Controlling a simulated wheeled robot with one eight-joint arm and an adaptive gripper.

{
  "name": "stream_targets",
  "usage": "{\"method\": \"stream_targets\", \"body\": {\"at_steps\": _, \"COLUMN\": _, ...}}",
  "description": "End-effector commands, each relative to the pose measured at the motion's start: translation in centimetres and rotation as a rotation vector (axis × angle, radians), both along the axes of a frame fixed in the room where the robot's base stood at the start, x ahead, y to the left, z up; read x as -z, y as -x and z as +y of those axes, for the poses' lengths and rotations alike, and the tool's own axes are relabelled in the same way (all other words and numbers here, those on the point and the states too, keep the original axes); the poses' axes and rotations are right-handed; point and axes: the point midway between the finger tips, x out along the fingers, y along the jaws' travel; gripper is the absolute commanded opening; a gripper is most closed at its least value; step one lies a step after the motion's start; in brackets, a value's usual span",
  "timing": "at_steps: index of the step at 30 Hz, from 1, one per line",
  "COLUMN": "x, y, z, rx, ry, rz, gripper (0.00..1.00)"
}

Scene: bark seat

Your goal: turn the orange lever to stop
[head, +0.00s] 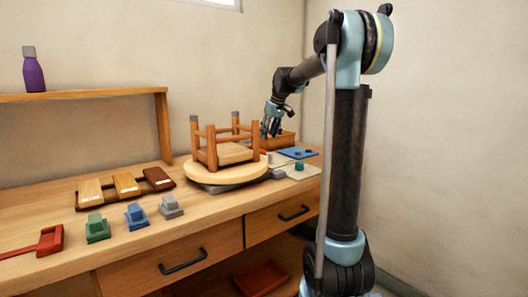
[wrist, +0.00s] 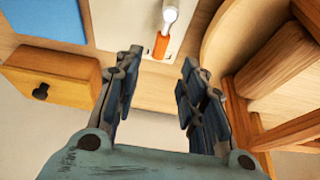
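The orange lever (wrist: 161,45) shows in the wrist view on a pale plate (wrist: 149,22), near the top middle. A white round-ended piece (wrist: 169,14) adjoins its upper end. My gripper (wrist: 161,58) is open, with its two fingers apart on either side of the lever in the picture and nothing between them. I cannot tell how far above the lever it is. In the head view my gripper (head: 271,122) hangs over the back of the bench, just right of an upturned stool (head: 228,153). I cannot make out the lever in the head view.
The stool sits on a round wooden disc (head: 222,176). A wooden box (head: 282,141), a blue mat (head: 298,153) and a green knob (head: 299,167) are nearby. In the wrist view a wooden block with a dark knob (wrist: 41,91) lies left.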

Motion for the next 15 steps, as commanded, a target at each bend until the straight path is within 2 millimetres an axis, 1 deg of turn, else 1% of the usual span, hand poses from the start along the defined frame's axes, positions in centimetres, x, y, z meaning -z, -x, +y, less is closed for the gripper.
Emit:
{"method": "stream_targets", "body": {"at_steps": 3, "x": 2.0, "y": -0.7, "z": 0.5, "rx": 0.0, "ry": 0.0, "rz": 0.0, "gripper": 0.38}}
{"method": "stream_targets", "body": {"at_steps": 9, "x": 5.2, "y": -1.8, "z": 1.3, "rx": 0.0, "ry": -0.001, "rz": 0.001, "gripper": 0.38}}
{"method": "stream_targets", "body": {"at_steps": 15, "x": 7.6, "y": -2.5, "z": 1.9, "rx": 0.0, "ry": 0.0, "rz": 0.0, "gripper": 0.38}}
